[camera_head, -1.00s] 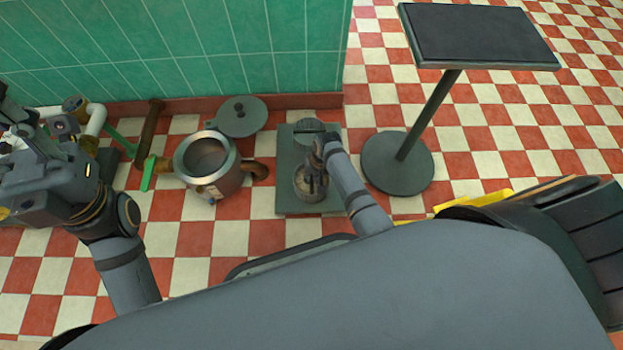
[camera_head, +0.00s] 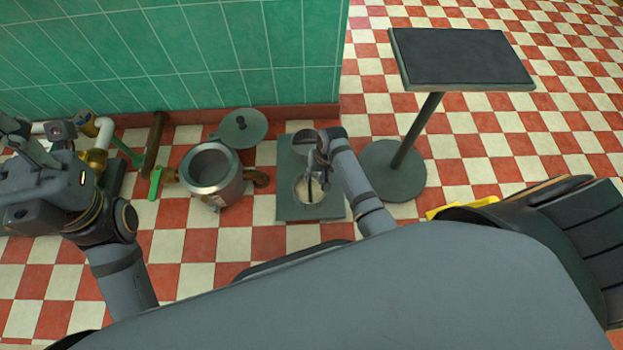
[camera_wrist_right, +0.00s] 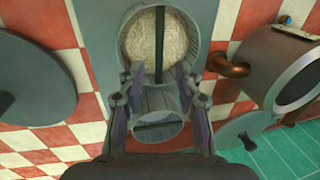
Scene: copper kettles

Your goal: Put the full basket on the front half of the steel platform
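The full basket (camera_head: 303,190), with pale grainy contents, stands upright on the front half of the grey-green steel platform (camera_head: 284,208) on the floor. In the right wrist view the full basket (camera_wrist_right: 140,45) has a dark bar handle across its mouth. Behind it stands an emptier-looking cylinder (camera_head: 301,143), also seen in the wrist view (camera_wrist_right: 158,132). My right gripper (camera_wrist_right: 158,82) is open, its fingers apart over the gap between the two. It also shows in the head view (camera_head: 316,168). My left gripper (camera_head: 28,140) is far left; its fingers are unclear.
A copper-spouted kettle (camera_head: 212,175) stands left of the platform, with its lid (camera_head: 243,128) behind it. A black-topped pedestal (camera_head: 460,58) with a round base (camera_head: 392,172) stands right. Pipes (camera_head: 157,140) and the green tiled wall (camera_head: 180,50) bound the left and back.

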